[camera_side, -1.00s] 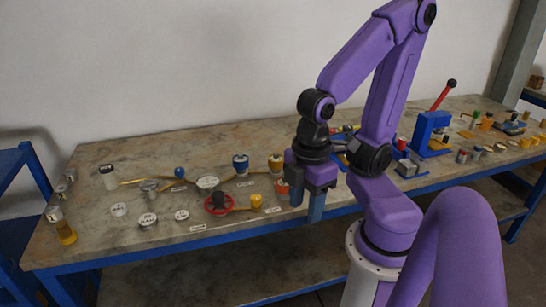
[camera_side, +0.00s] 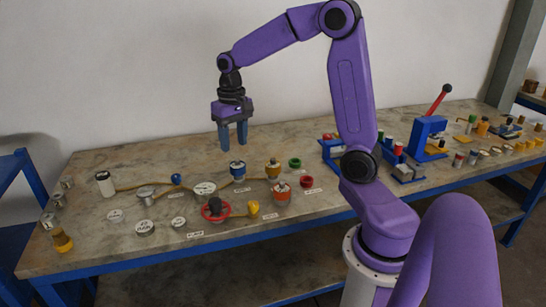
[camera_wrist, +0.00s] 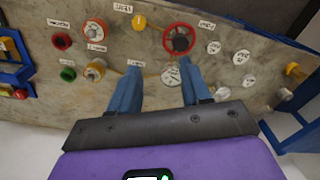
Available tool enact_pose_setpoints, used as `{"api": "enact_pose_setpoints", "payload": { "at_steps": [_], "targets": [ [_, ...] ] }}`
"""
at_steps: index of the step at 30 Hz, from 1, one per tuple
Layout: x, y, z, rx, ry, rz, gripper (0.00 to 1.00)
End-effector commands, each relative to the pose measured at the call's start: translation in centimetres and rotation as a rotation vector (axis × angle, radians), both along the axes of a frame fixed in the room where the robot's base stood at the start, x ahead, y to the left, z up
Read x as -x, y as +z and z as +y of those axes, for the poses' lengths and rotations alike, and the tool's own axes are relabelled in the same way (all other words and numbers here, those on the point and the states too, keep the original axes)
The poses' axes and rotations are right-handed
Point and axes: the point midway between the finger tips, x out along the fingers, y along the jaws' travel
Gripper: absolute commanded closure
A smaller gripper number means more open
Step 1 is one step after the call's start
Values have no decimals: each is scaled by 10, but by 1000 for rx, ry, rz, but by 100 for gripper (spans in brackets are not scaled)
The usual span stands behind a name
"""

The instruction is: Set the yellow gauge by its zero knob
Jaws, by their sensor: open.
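I cannot tell for sure which part is the yellow gauge or its zero knob; the labels are too small to read. A yellow-topped vessel (camera_side: 273,169) stands on the bench; it shows at left in the wrist view (camera_wrist: 95,70). A yellow knob (camera_side: 253,208) sits at the front, right of the red handwheel (camera_side: 215,211); both show at the top of the wrist view, the knob (camera_wrist: 139,22) left of the wheel (camera_wrist: 179,39). A yellow piece (camera_side: 62,241) stands at the bench's left end. My gripper (camera_side: 234,147) is open, empty and pointing down above the bench; its fingers show in the wrist view (camera_wrist: 160,69).
A blue-topped vessel (camera_side: 237,171) stands below my gripper. An orange vessel (camera_side: 281,193), green ring (camera_side: 295,162) and red ring (camera_side: 307,182) lie to the right. Several round discs and a white cylinder (camera_side: 105,184) are left. A blue press (camera_side: 430,135) stands farther right.

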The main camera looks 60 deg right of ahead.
Motion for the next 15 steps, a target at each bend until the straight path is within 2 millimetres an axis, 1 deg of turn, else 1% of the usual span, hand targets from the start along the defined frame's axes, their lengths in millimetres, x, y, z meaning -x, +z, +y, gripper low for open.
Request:
{"api": "enact_pose_setpoints", "payload": {
  "at_steps": [1, 5, 6, 8, 9, 12, 15],
  "targets": [
    [-9, -1, -22, -1, -88, 2, 52],
    [-24, -4, -78, -4, -302, 3, 52],
    [-26, -5, -97, -5, -367, 4, 52],
    [-28, -7, -125, -6, -466, 6, 52],
    [-27, -8, -144, -7, -530, 6, 52],
    [-23, -11, -185, -10, -672, 6, 52],
    [-16, -14, -217, -11, -781, 8, 52]
  ]
}}
